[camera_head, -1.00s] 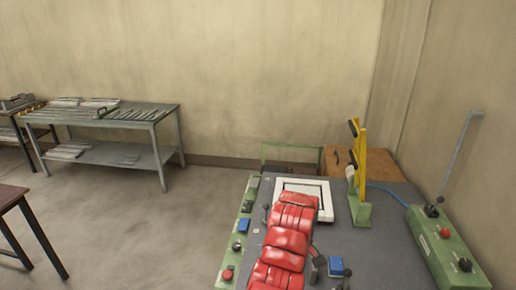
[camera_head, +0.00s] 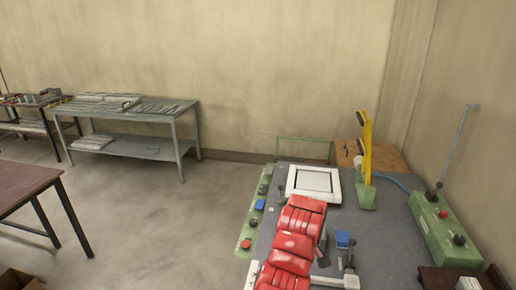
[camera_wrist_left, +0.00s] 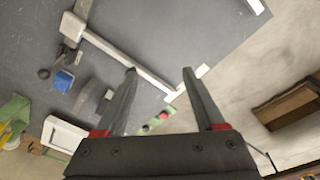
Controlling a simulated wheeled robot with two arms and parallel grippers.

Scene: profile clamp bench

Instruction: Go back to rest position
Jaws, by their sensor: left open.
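My left gripper (camera_wrist_left: 159,72) shows in the left wrist view. Its two dark fingers are apart with nothing between them. Beyond the fingers are the grey bench top (camera_wrist_left: 205,30), a light-coloured bar (camera_wrist_left: 128,62) and a blue block (camera_wrist_left: 63,81). Neither finger visibly holds or touches anything. In the head view I cannot make out either gripper's fingertips. The clamp bench (camera_head: 385,225) stands at the lower right, with a white square frame (camera_head: 296,181) at its far end.
On the bench are a yellow upright (camera_head: 367,150) and a green control box (camera_head: 445,235) with a lever. A steel table (camera_head: 155,112) holding metal pieces stands along the back wall. A brown table (camera_head: 25,190) is at left. The floor between them is clear.

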